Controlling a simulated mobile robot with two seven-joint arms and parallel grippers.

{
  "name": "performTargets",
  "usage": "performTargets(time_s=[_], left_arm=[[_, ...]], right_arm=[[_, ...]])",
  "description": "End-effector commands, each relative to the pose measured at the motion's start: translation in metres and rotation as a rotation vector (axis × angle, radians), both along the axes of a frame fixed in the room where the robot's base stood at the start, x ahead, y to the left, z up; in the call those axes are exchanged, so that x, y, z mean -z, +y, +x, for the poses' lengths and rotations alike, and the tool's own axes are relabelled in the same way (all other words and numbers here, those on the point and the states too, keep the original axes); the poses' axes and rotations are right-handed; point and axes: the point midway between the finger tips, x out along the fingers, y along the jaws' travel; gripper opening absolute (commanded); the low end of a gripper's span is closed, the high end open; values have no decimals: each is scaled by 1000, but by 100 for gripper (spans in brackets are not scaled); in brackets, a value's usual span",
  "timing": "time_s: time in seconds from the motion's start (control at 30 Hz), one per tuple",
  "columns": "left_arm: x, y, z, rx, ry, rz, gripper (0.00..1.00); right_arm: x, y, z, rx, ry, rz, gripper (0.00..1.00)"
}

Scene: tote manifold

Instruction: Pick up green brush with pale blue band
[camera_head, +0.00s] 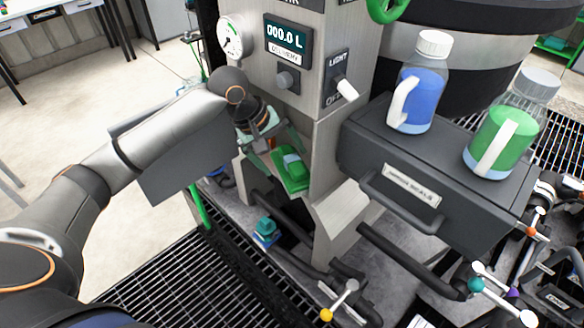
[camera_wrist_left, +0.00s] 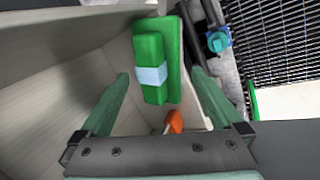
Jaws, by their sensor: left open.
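The green brush with the pale blue band (camera_wrist_left: 152,55) lies in a pale open holder (camera_wrist_left: 100,65) in the left wrist view. It has a green block on a wider green base, with the band around the block. In the head view the brush (camera_head: 292,172) sits low against the grey column. My left gripper (camera_head: 277,148) is open just above and beside it. In the wrist view the fingers of my left gripper (camera_wrist_left: 160,80) stand on either side of the brush's near end, with nothing held. My right gripper is not in view.
An orange object (camera_wrist_left: 174,121) lies near the brush, between the fingers. A teal and blue piece (camera_head: 265,230) lies lower down. A dark drawer box (camera_head: 430,175) at right carries a blue-labelled bottle (camera_head: 425,90) and a green-labelled bottle (camera_head: 515,125). A light switch (camera_head: 343,87) juts from the column.

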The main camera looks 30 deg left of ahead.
Motion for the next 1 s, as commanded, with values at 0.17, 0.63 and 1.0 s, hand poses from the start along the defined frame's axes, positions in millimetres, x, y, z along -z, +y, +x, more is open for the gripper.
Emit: performTargets(time_s=[0.17, 0.63, 1.0], left_arm=[[26, -8, 8, -1, 4, -1, 100], [37, -11, 11, 0, 1, -1, 88], [36, -10, 11, 0, 1, 0, 46]], right_arm=[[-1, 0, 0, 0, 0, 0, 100], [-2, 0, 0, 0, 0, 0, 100], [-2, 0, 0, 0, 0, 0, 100]])
